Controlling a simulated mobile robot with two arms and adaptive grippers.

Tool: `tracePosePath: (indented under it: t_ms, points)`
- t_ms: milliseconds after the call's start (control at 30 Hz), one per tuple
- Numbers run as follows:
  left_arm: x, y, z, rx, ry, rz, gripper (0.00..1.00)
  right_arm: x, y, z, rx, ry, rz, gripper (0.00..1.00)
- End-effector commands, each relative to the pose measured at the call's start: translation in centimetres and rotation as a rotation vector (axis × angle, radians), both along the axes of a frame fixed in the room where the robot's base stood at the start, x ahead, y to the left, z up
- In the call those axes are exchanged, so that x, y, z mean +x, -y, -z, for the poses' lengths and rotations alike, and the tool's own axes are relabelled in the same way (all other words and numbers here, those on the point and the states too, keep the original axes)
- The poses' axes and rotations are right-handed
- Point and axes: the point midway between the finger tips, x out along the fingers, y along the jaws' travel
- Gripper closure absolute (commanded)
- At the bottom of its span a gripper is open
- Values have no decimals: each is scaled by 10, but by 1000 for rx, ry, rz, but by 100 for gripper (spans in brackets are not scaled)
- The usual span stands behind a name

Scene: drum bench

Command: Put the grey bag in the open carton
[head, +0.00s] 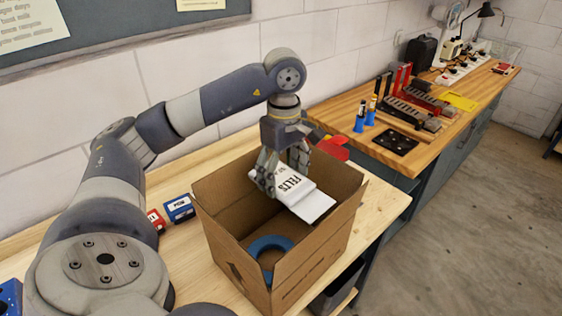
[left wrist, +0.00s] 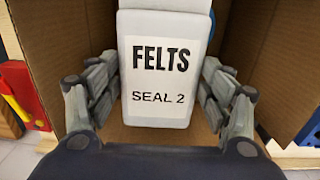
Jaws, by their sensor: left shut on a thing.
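The grey bag, pale grey to white and printed "FELTS" (head: 312,203), is tilted in the mouth of the open carton (head: 312,262). My left gripper (head: 268,172) is shut on its upper end, pointing down at the carton's back left part. In the left wrist view the bag (left wrist: 165,80) lies between the fingers (left wrist: 160,100) and reads "FELTS SEAL 2", with brown carton walls around it. The fingers hide part of the bag in the head view. My right gripper is not in view.
A blue ring (head: 270,246) lies on the carton floor. Small blue (head: 179,208) and red (head: 156,221) boxes stand left of the carton. A red object (head: 332,148) shows behind it. A wooden bench (head: 405,165) with tools stands at the right.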

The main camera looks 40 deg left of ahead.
Motion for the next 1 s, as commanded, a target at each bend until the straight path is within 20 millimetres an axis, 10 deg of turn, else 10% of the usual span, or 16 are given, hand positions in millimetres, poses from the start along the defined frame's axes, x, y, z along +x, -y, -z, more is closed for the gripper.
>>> tracePosePath:
  t_ms: [267, 1000]
  points:
    - [0, 0, 29, 0, -1, -1, 52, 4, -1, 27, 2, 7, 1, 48]
    - [0, 0, 168, 0, -2, -1, 52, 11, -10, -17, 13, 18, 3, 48]
